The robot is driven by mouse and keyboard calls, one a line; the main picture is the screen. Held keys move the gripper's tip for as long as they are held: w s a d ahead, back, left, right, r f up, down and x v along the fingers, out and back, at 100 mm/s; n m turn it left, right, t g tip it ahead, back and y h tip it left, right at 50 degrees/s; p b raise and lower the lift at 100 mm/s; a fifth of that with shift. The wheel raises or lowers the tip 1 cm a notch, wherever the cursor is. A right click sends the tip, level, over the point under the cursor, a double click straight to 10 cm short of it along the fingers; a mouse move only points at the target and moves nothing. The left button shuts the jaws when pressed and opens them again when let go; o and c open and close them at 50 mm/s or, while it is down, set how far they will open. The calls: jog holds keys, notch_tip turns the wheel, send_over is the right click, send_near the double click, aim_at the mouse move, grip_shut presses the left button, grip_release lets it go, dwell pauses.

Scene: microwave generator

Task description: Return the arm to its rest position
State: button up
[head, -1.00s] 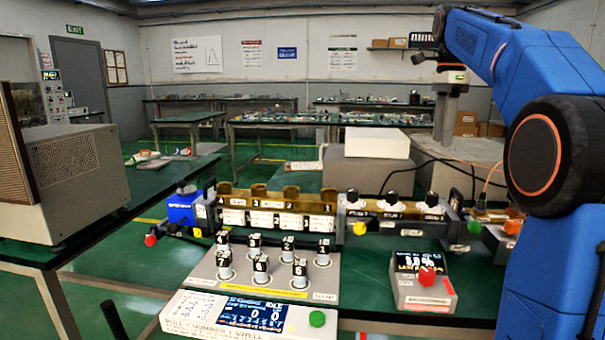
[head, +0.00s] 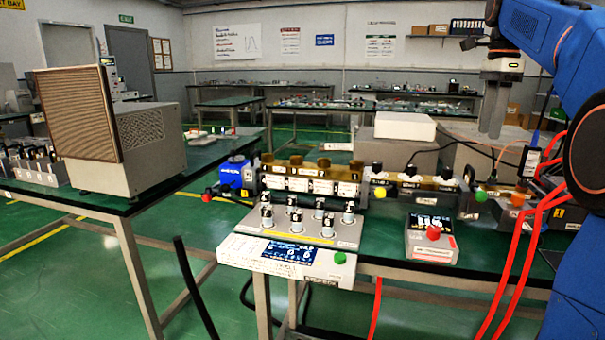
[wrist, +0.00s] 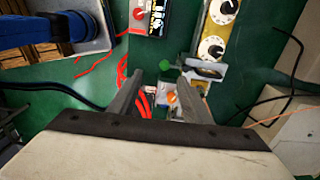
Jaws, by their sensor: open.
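My blue arm (head: 575,40) is raised on the right of the head view, bent over the bench. My gripper (head: 492,132) hangs downward from its end, above the right part of the bench apparatus. In the wrist view, my gripper's (wrist: 165,78) two grey fingers stand apart with nothing held between them. Below them lie small bench parts, among them an orange knob (wrist: 172,98), and red cables (wrist: 122,72). The gap between gripper and bench is hard to judge.
The bench carries a long waveguide row (head: 310,180), a panel with several numbered knobs (head: 345,230), and a red-button box (head: 432,245). Red cables (head: 520,255) hang near my arm. A grey cabinet (head: 150,140) stands on the left table. Green floor is open between the tables.

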jog(key=s+a+f+n+t, duration=0.3)
jog(key=s+a+f+n, duration=0.8)
jog(key=s+f, duration=0.4)
jog(key=s+a+f+n+t, duration=0.1)
jog(key=s+a+f+n, duration=0.1)
jog(key=s+f+n, duration=0.3)
jog(key=s+a+f+n, duration=0.2)
jog(key=s+f+n, duration=0.3)
jog(key=s+f, duration=0.5)
notch_tip(320, 180, down, 5)
jog(key=shift+s+a+f+t, duration=0.2)
jog(key=shift+s+a+t, duration=0.15)
jog(key=shift+t, duration=0.05)
jog(key=shift+r, duration=0.1)
